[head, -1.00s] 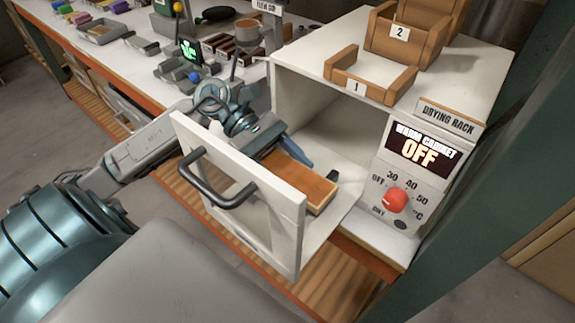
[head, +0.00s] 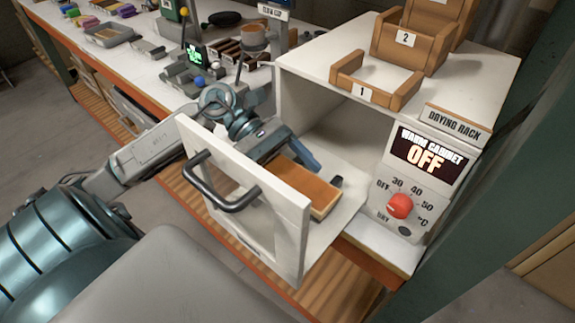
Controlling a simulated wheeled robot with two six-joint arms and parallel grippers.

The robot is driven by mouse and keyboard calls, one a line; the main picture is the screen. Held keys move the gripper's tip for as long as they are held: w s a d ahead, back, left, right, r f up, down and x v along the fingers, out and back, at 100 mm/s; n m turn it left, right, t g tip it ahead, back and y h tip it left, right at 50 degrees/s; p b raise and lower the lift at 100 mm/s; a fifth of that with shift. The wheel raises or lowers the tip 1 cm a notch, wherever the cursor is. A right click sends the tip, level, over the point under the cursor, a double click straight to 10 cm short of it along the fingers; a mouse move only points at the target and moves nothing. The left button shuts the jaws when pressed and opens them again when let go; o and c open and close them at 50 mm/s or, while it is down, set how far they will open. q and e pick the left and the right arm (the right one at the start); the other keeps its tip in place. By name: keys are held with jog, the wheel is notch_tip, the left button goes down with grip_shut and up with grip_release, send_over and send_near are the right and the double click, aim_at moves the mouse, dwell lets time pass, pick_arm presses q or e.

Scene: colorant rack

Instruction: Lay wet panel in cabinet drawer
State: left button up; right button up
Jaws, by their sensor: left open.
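The wet panel (head: 303,187), a flat orange-brown slab with a paler edge, lies in the open drawer of the warm cabinet, behind the white drawer front (head: 262,225) with its dark handle. My left gripper (head: 319,172) reaches over the drawer's left side and is low over the panel. Its jaws are open. A blue-grey finger shows along the panel's far side and a dark tip near its right end. The rest of the gripper is partly hidden, so I cannot tell whether a finger touches the panel. My right gripper is not in view.
The warm cabinet (head: 425,115) has a display reading OFF and a red dial (head: 399,206). Wooden drying-rack trays (head: 376,83) stand on its top. The bench at the back left holds a green-lit scale (head: 194,54), a cup (head: 254,38) and colored blocks.

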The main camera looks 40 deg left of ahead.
aim_at(271, 164)
pick_arm(q)
jog(key=shift+r, duration=0.2)
jog(key=shift+a, duration=0.3)
jog(key=shift+b+v, duration=0.3)
jog(key=shift+v, duration=1.7)
jog(key=shift+a+r, duration=0.15)
jog(key=shift+a, duration=0.2)
jog(key=shift+v, duration=1.05)
jog(key=p+v, duration=0.4)
jog(key=p, duration=0.2)
jog(key=shift+w+a+r, duration=0.15)
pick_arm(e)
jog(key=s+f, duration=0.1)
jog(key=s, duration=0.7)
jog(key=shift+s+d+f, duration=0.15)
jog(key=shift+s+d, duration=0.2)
